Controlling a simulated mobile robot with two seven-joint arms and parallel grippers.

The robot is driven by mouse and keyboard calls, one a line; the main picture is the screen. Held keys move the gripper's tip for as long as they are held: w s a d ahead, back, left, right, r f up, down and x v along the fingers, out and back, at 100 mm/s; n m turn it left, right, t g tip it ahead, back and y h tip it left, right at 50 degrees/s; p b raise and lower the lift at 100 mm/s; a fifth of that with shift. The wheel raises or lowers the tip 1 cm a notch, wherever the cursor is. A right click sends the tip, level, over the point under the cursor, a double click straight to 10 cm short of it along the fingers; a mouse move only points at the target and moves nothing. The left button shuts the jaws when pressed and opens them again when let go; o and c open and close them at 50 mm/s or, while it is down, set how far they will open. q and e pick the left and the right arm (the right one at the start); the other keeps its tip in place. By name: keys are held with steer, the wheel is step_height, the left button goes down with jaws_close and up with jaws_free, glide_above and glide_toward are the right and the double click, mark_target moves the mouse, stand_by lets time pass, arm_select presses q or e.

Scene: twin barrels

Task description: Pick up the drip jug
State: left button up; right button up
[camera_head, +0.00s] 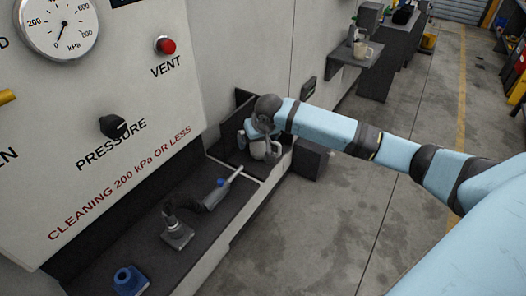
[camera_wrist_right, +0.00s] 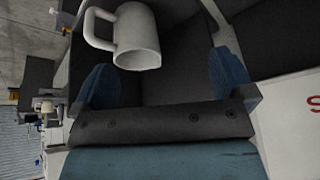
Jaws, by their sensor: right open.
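The drip jug, a pale grey-white jug with a side handle, shows in the right wrist view (camera_wrist_right: 138,40) just beyond my right gripper's fingers (camera_wrist_right: 164,76). The two blue fingers are spread apart with a gap between them. The jug lies ahead of this gap, towards the left finger, and is not gripped. In the head view the jug (camera_head: 260,150) stands in the dark bay at the far end of the bench, partly hidden by my right wrist. My right gripper (camera_head: 247,135) is mostly hidden there. My left gripper is not in view.
A panel with a gauge (camera_head: 62,25) and a red vent button (camera_head: 165,45) rises beside the bench. A nozzle with a dark hose (camera_head: 185,220) and a blue fitting (camera_head: 130,280) lie on the bench. A shelf (camera_head: 350,57) holds another pale mug.

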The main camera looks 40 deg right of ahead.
steer(key=w+d+r+m, duration=0.1)
steer(key=d+r, duration=0.2)
steer(key=d, duration=0.1)
steer(key=h, duration=0.1)
glide_above(258, 149)
steer(key=d, duration=0.2)
step_height(258, 149, down, 7)
steer(key=shift+m+g, duration=0.3)
steer(key=x, duration=0.5)
steer(key=shift+f+p, duration=0.15)
steer(key=shift+p, duration=0.2)
steer(key=c, duration=0.8)
